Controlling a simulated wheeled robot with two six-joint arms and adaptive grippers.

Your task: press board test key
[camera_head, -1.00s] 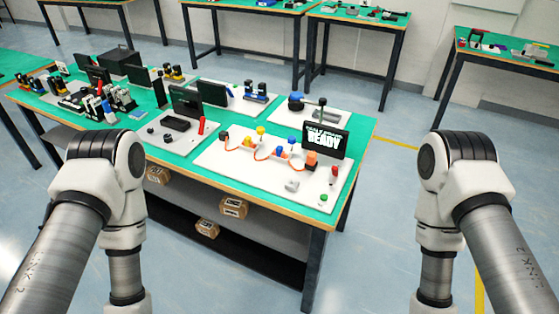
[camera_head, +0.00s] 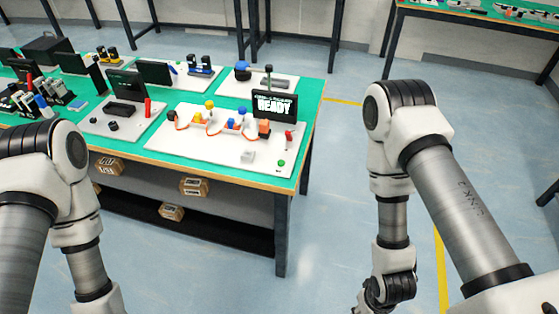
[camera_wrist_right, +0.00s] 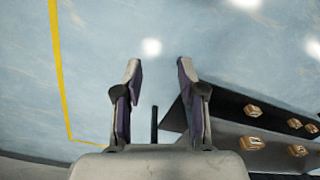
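A white board (camera_head: 205,150) lies at the near right end of the green bench. It carries a dark screen (camera_head: 275,106) reading "READY", coloured blocks joined by orange wire, a red upright handle (camera_head: 289,138), a small green button (camera_head: 281,163) and a pale grey block (camera_head: 248,156). No label shows which is the test key. My right gripper (camera_wrist_right: 157,68) is open and empty in the right wrist view, over the floor beside the bench. In the head view its fingers are out of frame. My left arm shows at the left; its gripper is out of view.
The green bench (camera_head: 318,95) holds other white boards with screens and small devices to the left and behind. Cardboard boxes (camera_head: 193,187) sit below on its shelf. Open blue floor with a yellow line (camera_head: 440,260) lies right of the bench.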

